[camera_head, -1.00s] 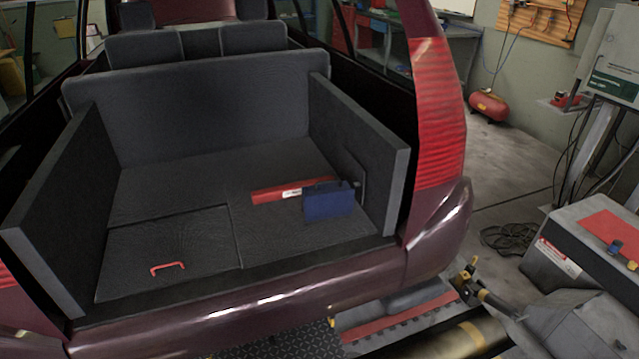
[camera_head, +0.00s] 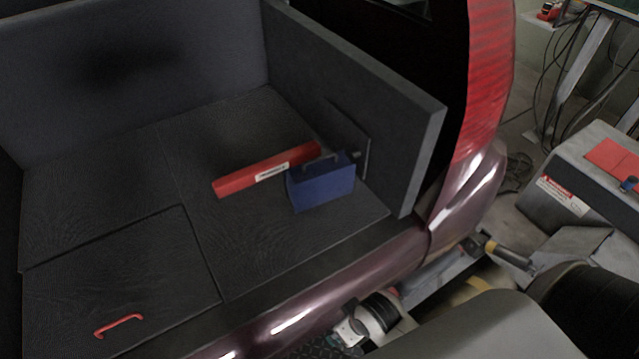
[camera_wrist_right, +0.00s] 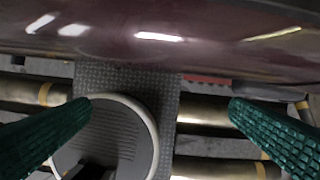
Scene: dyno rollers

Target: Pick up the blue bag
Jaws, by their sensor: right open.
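The blue bag (camera_head: 321,186) is a small dark-blue box-shaped bag with a handle on top. It stands upright on the trunk floor, near the right side wall. My right gripper (camera_wrist_right: 160,112) shows in the wrist view as two green ridged fingers spread wide with nothing between them. It is outside the trunk, below and in front of the bumper, well away from the bag. In the head view part of my right wrist shows at the bottom, by the bumper; its fingers are not clear there. My left gripper is not in view.
A long red box (camera_head: 240,181) lies just behind and left of the bag. A floor panel with a red handle (camera_head: 119,325) is at the left. The trunk side wall (camera_head: 360,95) rises on the right. The maroon bumper (camera_head: 300,318) edges the opening. The trunk floor's middle is clear.

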